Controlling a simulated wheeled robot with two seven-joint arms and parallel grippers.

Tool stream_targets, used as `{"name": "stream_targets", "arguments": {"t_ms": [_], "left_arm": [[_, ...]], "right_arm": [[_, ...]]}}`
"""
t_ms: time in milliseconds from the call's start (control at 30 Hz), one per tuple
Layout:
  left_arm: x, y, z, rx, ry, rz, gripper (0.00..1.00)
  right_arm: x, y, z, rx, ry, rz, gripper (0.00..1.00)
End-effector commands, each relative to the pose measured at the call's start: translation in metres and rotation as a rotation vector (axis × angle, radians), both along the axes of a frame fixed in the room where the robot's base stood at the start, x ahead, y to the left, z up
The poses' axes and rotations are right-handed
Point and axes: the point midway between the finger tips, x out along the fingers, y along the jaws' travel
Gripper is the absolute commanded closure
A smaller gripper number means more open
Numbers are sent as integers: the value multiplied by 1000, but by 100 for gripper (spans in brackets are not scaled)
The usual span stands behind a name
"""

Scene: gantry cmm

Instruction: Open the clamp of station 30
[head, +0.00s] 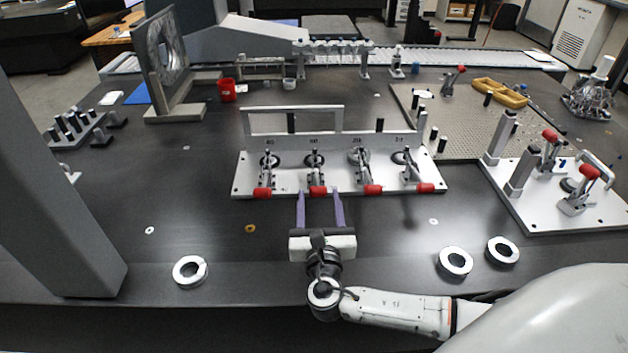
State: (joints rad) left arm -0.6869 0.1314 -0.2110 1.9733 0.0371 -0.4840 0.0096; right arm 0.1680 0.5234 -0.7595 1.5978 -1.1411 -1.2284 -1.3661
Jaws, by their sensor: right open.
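A white fixture plate (340,184) in the middle of the table carries several toggle clamps in a row, with red-tipped handles lying low toward me. The small labels on the upright behind them are hard to read; the rightmost looks like 30. The clamp under it (411,168) has its red handle tip (425,187) at the plate's front right. My right gripper (320,207) is open and empty, its two purple fingers pointing at the plate's front edge below the second clamp (316,170). It is left of the rightmost clamp. My left gripper is out of view.
Another white plate (545,205) with clamps and grey posts stands at the right, beside a perforated plate (465,115). Loose rings (190,271) lie near the front edge, with two more (455,262) at right. A grey pillar (55,190) rises at left.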

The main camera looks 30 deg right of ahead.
Motion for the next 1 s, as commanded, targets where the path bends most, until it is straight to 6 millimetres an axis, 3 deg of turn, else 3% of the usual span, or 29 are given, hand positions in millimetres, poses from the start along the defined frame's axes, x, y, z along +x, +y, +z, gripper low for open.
{"name": "stream_targets", "arguments": {"t_ms": [333,767,1000], "left_arm": [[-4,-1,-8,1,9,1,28],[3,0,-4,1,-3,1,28],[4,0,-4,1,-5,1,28]], "right_arm": [[51,-32,0,0,-1,-1,48],[62,-38,0,4,0,0,48],[62,-38,0,4,0,0,86]]}}
